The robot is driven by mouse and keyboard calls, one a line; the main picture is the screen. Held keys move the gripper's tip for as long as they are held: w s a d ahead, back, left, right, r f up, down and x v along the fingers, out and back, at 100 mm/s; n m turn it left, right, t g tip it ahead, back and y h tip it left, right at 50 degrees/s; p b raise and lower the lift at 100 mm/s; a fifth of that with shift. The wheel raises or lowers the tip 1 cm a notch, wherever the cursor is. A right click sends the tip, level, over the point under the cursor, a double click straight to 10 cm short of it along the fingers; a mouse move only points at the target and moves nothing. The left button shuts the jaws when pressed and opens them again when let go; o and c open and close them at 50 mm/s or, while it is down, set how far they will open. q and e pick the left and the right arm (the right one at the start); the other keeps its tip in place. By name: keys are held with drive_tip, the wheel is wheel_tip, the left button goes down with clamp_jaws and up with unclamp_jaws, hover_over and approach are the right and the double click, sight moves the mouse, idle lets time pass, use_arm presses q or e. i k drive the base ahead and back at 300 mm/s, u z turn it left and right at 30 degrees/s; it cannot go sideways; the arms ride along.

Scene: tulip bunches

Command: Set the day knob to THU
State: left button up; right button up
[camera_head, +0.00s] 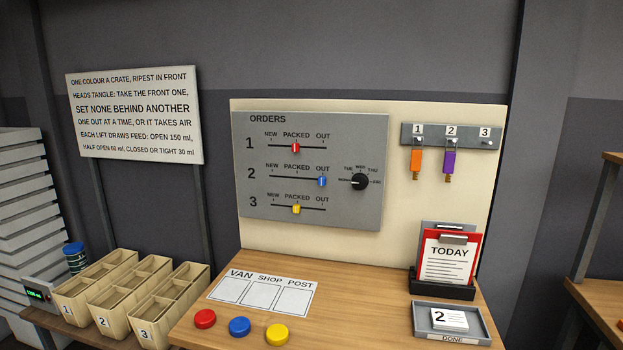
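The day knob (360,182) is a round black dial on the right part of the grey orders panel (250,190). Small day labels are set around it: TUE at upper left, WED at the top and THU at upper right. Labels on its left and right sides are too small to read surely. Which label the knob points at is too small to tell. Neither of my grippers shows in the head view, and nothing touches the knob.
Red (295,147), blue (321,181) and yellow (296,209) sliders sit left of the knob. Key tags hang from a rack (476,136). Space before the knob is clear.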

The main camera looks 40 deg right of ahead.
sight(360, 182)
drive_tip(key=z, duration=0.45)
drive_tip(key=i, duration=1.1)
drive_tip(key=z, duration=1.05)
drive_tip(key=i, duration=0.25)
drive_tip(key=z, duration=0.15)
